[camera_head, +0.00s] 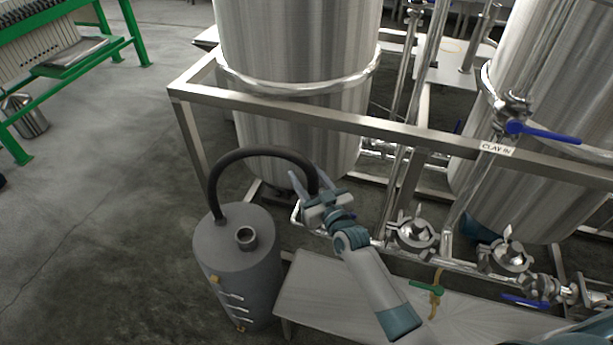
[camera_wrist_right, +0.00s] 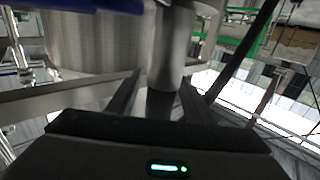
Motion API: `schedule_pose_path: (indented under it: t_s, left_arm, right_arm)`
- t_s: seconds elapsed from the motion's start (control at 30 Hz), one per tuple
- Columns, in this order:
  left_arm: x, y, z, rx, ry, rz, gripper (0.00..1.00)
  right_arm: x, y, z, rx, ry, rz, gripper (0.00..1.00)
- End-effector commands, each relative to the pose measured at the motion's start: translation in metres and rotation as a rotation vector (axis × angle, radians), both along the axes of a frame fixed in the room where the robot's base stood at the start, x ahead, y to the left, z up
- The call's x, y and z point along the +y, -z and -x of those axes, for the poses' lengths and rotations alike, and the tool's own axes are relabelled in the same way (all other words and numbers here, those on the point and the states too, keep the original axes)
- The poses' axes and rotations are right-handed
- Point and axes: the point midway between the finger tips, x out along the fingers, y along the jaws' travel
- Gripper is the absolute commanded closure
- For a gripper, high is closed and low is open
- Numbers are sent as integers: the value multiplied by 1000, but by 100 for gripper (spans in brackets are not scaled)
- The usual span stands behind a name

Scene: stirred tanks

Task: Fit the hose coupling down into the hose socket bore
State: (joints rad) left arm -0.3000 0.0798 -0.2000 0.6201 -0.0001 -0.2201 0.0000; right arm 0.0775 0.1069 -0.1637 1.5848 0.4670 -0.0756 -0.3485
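A black hose (camera_head: 262,152) rises from the top of a grey drum (camera_head: 212,255) and arcs over to the right, its free end hanging down at my right gripper (camera_head: 306,174). The hose socket (camera_head: 245,238) is a short upright open collar on the drum's top, left of and below the gripper. In the right wrist view the grey coupling (camera_wrist_right: 172,45) joins the dark hose (camera_wrist_right: 163,104) between my two fingers. The fingers straddle it, spread, with a gap visible at the left finger. The coupling's lower end is hidden in the head view. My left gripper is not in view.
A steel frame rail (camera_head: 335,121) runs behind the gripper, before a large steel tank (camera_head: 298,50). Clamped pipe valves (camera_head: 412,237) and a low metal platform (camera_head: 330,296) lie to the right. Floor left of the drum is clear.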

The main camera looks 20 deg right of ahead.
Motion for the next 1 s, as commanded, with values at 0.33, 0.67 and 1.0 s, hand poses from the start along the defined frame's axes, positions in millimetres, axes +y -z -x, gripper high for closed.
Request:
schedule_pose_path:
  t_s: [0.33, 0.67, 1.0]
  left_arm:
    - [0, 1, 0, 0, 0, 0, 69]
    - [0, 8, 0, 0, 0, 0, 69]
    - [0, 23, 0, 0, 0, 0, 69]
  right_arm:
    - [0, 2, 3, 4, 0, 1, 54]
    - [-6, 4, 33, 4, 0, 1, 54]
    - [-18, 5, 97, 4, 0, 3, 54]
